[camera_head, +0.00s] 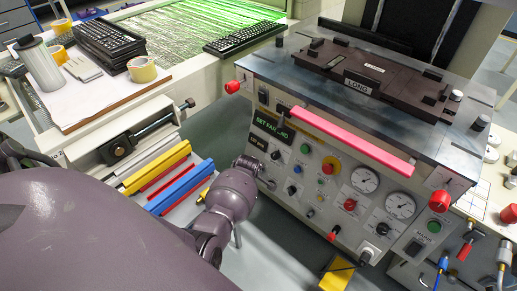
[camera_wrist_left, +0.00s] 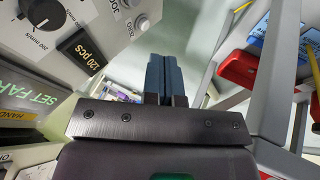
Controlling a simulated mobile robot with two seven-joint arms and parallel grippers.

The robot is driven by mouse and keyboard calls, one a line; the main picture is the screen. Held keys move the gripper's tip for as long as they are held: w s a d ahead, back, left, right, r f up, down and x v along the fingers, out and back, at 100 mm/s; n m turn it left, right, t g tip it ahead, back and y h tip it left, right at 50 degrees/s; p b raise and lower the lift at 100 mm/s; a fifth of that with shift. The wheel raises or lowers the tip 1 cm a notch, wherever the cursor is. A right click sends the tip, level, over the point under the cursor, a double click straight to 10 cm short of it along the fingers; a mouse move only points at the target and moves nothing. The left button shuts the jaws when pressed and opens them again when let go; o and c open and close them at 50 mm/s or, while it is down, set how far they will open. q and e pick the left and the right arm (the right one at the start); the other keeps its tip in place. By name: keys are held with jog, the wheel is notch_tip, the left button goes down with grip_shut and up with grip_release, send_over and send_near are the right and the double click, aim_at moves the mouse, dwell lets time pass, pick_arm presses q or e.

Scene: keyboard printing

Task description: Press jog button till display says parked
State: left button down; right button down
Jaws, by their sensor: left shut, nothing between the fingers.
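The machine's front panel (camera_head: 318,185) faces me in the head view. Its dark display (camera_head: 272,131) shows green text that looks like "SET" and a second word starting "PAR" or "FAR"; the rest is unclear. The display (camera_wrist_left: 32,100) is partly cut off in the left wrist view. A "JOG" label (camera_wrist_left: 116,12) is at the top of that view, near pale round controls (camera_wrist_left: 142,24); I cannot tell which is the jog button. My left gripper (camera_wrist_left: 165,78) is shut and empty, near the panel's lower left; contact cannot be told. My right gripper is out of view.
A red bar (camera_head: 350,141) runs along the machine's front edge. Red knobs (camera_head: 439,200) and gauges (camera_head: 365,180) are on the right. Yellow and blue rails (camera_head: 180,188) lie left of my arm. A "120 pcs" counter (camera_wrist_left: 83,48) is near my fingers.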

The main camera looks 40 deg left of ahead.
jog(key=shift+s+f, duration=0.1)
